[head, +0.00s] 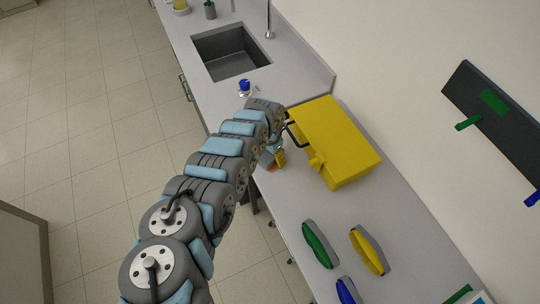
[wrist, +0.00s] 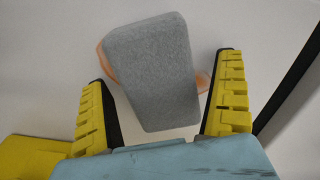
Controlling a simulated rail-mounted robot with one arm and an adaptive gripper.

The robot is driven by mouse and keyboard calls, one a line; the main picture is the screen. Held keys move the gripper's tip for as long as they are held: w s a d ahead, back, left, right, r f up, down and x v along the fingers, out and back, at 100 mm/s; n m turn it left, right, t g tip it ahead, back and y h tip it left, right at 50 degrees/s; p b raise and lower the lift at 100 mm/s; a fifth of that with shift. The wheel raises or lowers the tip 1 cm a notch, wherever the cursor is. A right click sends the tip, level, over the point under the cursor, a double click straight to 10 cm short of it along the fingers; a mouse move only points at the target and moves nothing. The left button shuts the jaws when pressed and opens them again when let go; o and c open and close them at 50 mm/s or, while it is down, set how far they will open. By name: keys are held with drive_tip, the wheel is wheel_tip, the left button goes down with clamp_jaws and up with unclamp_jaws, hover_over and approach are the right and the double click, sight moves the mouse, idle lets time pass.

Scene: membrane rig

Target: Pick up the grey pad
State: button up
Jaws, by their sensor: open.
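The grey pad (wrist: 152,72) lies on the pale counter in the wrist view, a rounded block with a rough grey top. Orange edges show from under it on both sides. My gripper (wrist: 164,68) is open, with one yellow-and-black finger on each side of the pad's lower part. The fingers look apart from the pad, and nothing is held. In the head view my gripper (head: 279,158) hangs low over the counter beside the yellow box. A small orange patch shows by it there, and the pad itself is mostly hidden by my arm.
A yellow box (head: 336,140) with a dark handle stands close to the right of my gripper. Green (head: 320,245), yellow (head: 369,250) and blue (head: 348,291) curved pieces lie nearer on the counter. A blue-capped bottle (head: 244,88) and a sink (head: 229,52) are farther back.

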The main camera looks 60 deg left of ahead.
drive_tip(key=c, duration=1)
drive_tip(key=shift+r, duration=0.15)
